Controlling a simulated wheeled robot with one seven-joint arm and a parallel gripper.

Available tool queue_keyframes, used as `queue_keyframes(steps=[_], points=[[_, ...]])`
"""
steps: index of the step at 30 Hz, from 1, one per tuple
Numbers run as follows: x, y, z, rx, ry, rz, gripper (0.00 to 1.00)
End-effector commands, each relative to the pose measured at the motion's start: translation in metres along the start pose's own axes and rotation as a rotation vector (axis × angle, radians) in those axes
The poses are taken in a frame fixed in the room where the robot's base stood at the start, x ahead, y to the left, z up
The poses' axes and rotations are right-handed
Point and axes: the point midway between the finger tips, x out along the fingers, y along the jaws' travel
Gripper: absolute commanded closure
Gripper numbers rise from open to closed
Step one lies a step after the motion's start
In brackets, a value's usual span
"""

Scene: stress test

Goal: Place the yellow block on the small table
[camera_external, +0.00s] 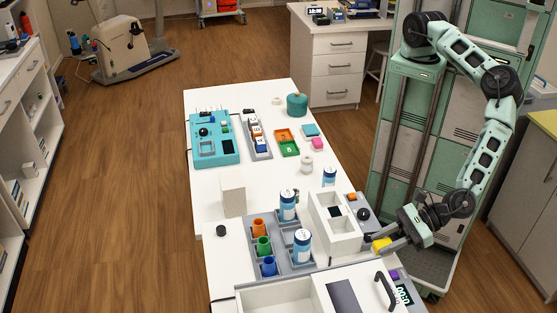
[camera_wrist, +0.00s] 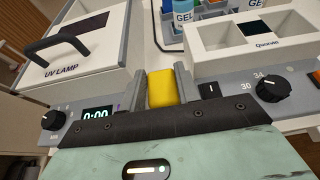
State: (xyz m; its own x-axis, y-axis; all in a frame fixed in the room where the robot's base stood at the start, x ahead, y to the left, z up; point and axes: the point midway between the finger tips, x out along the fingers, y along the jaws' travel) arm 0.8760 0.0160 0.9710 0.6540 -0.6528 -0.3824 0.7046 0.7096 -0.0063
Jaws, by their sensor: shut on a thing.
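The yellow block (camera_external: 381,245) is between the fingers of my gripper (camera_external: 378,241), near the right edge of the long white table (camera_external: 221,261). In the wrist view the yellow block (camera_wrist: 162,88) sits between the two grey fingers of my gripper (camera_wrist: 163,78), which is shut on it. The block is beside the control panels at the table's edge; I cannot tell whether it touches anything below. Which surface is the small table is not clear from these views.
A white two-well box (camera_external: 335,225) and a grey tray (camera_external: 285,262) with gel bottles and coloured cups stand left of my gripper. A UV lamp box (camera_wrist: 75,50) with a black handle is close by. A white drawer desk (camera_external: 338,65) stands at the back.

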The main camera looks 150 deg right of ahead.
Motion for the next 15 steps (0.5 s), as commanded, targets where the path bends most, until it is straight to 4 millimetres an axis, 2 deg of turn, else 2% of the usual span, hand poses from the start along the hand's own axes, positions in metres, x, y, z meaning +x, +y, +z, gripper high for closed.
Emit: queue_keyframes(steps=[10, 15], points=[[0.015, 0.000, -0.035, 0.000, 0.000, -0.001, 0.90], [0.018, 0.000, -0.042, 0.003, 0.000, -0.002, 0.90]])
